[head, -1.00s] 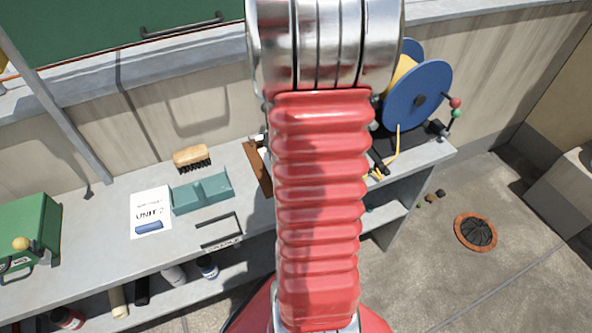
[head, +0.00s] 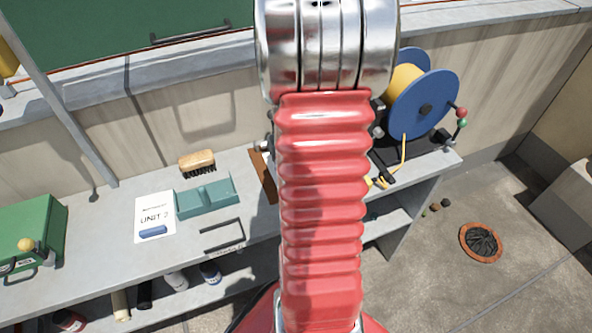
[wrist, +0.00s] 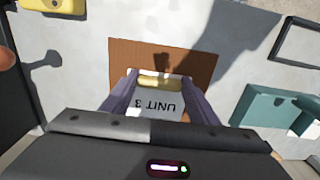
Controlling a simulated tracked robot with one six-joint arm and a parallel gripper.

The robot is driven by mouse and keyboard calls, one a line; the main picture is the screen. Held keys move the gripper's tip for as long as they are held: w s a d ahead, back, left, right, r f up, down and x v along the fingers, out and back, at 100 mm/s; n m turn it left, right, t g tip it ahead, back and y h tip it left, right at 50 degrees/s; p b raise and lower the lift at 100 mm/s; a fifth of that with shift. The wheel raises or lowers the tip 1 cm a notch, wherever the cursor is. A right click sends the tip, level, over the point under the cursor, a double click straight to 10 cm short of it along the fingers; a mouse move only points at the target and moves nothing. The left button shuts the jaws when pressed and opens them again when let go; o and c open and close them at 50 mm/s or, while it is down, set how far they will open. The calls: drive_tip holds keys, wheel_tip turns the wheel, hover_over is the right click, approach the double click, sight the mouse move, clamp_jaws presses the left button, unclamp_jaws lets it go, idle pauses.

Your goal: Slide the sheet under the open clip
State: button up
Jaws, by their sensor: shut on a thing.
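The UNIT 3 sheet (wrist: 160,105), white with a yellow grip block (wrist: 160,84), is between the two fingers of my gripper (wrist: 160,78) in the wrist view. The fingers are shut on the block. The lettering appears upside down. A brown board (wrist: 190,60) lies behind the sheet; I cannot tell whether the sheet touches it. The brown board (head: 263,176) also shows in the head view, partly behind my red arm, which hides my gripper there. I cannot make out the open clip in either view.
A UNIT 2 sheet (head: 154,210) with a blue block lies on the bench left of a teal tray (head: 206,198). A brush (head: 197,162), a black frame (head: 222,236) and a green case (head: 30,230) are nearby. A blue reel (head: 425,105) stands right of my arm.

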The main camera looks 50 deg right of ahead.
drive_tip(key=shift+f, duration=0.4)
drive_tip(key=shift+c, duration=0.5)
drive_tip(key=o, duration=1.3)
drive_tip(key=shift+a, duration=0.1)
wheel_tip(320, 180, up, 14)
drive_tip(key=shift+f, duration=0.1)
idle(0.3)
